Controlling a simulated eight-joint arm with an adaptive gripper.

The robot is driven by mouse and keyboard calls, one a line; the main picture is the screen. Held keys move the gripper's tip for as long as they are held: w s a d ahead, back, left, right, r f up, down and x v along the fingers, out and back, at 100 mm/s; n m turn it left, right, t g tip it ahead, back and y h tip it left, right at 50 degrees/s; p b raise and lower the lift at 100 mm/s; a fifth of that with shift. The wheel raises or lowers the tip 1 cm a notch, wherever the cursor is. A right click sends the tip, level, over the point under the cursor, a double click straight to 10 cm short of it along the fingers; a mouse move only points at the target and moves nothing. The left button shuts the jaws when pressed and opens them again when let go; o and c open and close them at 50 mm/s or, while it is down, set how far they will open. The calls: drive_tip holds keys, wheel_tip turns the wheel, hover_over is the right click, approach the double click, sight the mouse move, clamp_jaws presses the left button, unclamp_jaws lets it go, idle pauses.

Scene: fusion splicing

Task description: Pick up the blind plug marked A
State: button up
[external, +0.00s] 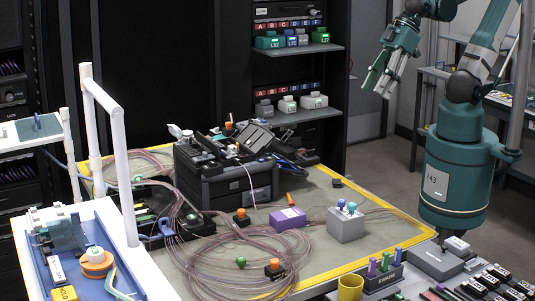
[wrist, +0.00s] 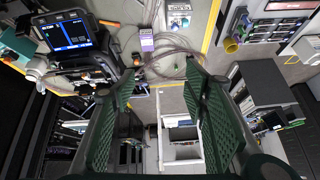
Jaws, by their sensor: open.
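My gripper (external: 378,86) is raised high at the upper right, beside the shelf rack and above the bench. It is open and empty; in the wrist view its two green fingers stand wide apart (wrist: 161,72). I cannot make out a letter A on any plug. Small capped pieces lie on the bench: a black one with an orange top (external: 275,268), another like it (external: 241,217), and a green one (external: 240,261). A grey block (external: 346,228) holds blue and white knobs. Labels with letters, A among them, run along the shelf edges.
A black splicing machine (external: 226,183) stands on the bench amid coiled clear tubing (external: 220,258). A white frame (external: 118,170) rises at the left.

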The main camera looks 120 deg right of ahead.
drive_tip(key=w+d+f+m+g+b, duration=0.1)
drive_tip(key=w+m, duration=0.2)
drive_tip(key=w, duration=0.3)
drive_tip(key=w+d+f+m+b, duration=0.1)
drive_tip(key=w+d+f+m, duration=0.1)
drive_tip(key=w, duration=0.4)
drive_tip(key=m+g+b, duration=0.4)
drive_tip(key=m+b, duration=0.1)
drive_tip(key=m, duration=0.7)
hover_over(246, 215)
drive_tip(key=f, duration=2.9)
drive_tip(key=shift+s+f, duration=0.1)
drive_tip(key=shift+s, duration=0.1)
drive_tip(key=shift+w+f+t+b, duration=0.15)
drive_tip(key=shift+f+b, duration=0.05)
drive_tip(key=shift+f, duration=0.45)
drive_tip(key=shift+w+f+t+b, duration=0.1)
drive_tip(key=shift+f+t+b, duration=0.05)
drive_tip(key=shift+f, duration=0.45)
drive_tip(key=shift+f, duration=0.1)
